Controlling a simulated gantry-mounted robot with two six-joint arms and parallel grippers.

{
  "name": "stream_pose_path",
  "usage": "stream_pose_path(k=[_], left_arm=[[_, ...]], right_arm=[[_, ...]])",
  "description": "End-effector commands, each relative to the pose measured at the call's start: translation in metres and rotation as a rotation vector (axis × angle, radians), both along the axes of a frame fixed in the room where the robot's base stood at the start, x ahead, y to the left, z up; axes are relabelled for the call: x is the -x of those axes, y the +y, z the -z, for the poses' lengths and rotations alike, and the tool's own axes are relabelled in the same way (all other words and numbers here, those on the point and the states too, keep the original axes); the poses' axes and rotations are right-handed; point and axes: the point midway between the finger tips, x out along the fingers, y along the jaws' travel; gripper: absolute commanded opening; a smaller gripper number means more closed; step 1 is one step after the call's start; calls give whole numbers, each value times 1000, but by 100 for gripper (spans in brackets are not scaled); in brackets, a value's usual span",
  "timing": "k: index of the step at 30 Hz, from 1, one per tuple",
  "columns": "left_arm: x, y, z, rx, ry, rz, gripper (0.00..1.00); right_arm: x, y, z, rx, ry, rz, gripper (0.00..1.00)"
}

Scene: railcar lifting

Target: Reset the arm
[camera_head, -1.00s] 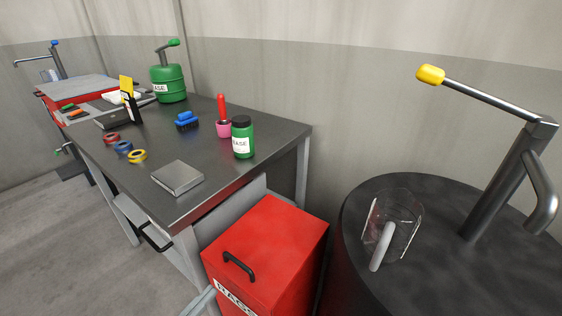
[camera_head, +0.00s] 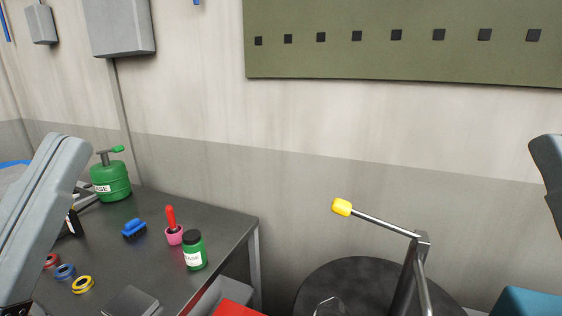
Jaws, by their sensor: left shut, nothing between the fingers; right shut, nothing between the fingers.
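A grey link of my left arm (camera_head: 45,210) slants down along the left side of the head view, in front of the workbench. Its lower end runs out of the picture at the bottom left, so my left gripper is out of sight. My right gripper is also out of sight.
The dark workbench (camera_head: 215,225) holds a green pump can (camera_head: 110,180), green jar (camera_head: 194,252), red-handled tool in a pink cup (camera_head: 172,225), blue brush (camera_head: 134,228) and tape rolls (camera_head: 83,285). A black drum (camera_head: 340,280) with a yellow-tipped lever (camera_head: 385,225) stands right.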

Motion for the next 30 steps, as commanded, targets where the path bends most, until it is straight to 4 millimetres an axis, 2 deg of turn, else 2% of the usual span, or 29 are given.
stream_pose_path(k=[1, 2, 4, 5, 6, 11, 24, 27, 30], left_arm=[[10, 19, -2, 96, -12, -15, 0], [12, 28, -2, 156, -9, -7, 0], [10, 35, -1, 286, 17, 89, 0], [10, 34, -31, 281, 16, 87, 0], [9, 34, -50, 278, 16, 84, 0], [9, 34, -114, 275, 19, 83, 0], [8, 34, -324, 274, 21, 83, 0], [8, 34, -358, 274, 21, 83, 0], [8, 34, -377, 274, 22, 82, 0]], right_arm=[[0, 0, 4, 0, 1, 0, 0], [0, 0, 4, 0, 1, 0, 0], [0, 0, 4, 0, 2, 0, 0], [-1, 0, -25, 0, 4, 0, 0], [-1, 0, -44, 0, 4, 0, 0], [0, 0, -110, 0, 0, 0, 0], [0, 0, -321, 0, 1, 0, 0], [0, 0, -355, 0, 1, 0, 0], [0, 0, -375, 0, 1, 0, 0]])
